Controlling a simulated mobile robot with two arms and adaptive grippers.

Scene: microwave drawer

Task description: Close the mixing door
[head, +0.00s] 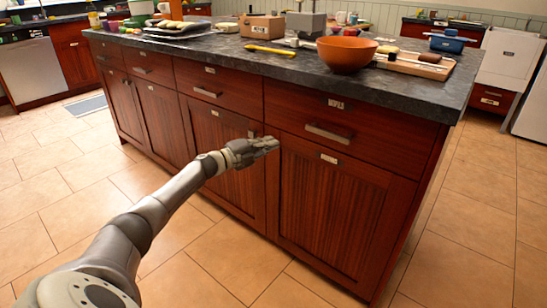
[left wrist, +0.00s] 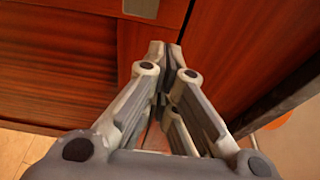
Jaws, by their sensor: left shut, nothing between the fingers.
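The wooden island has a row of cabinet doors with small pale labels too small to read, so I cannot tell which is the mixing door. The right-hand door (head: 340,205) looks flush with the front. The door left of it (head: 215,145) also looks shut or nearly so. My left gripper (head: 270,145) is shut and empty, in front of the upper part of the frame between these two doors. In the left wrist view its fingers (left wrist: 163,60) are together against a background of red wood panels; contact is unclear. My right gripper is not in view.
A dark stone countertop (head: 400,88) overhangs the doors and drawers. It carries an orange bowl (head: 346,54), a yellow-handled tool (head: 270,50) and a board (head: 420,65). The tiled floor (head: 470,220) around the island's front and right is clear.

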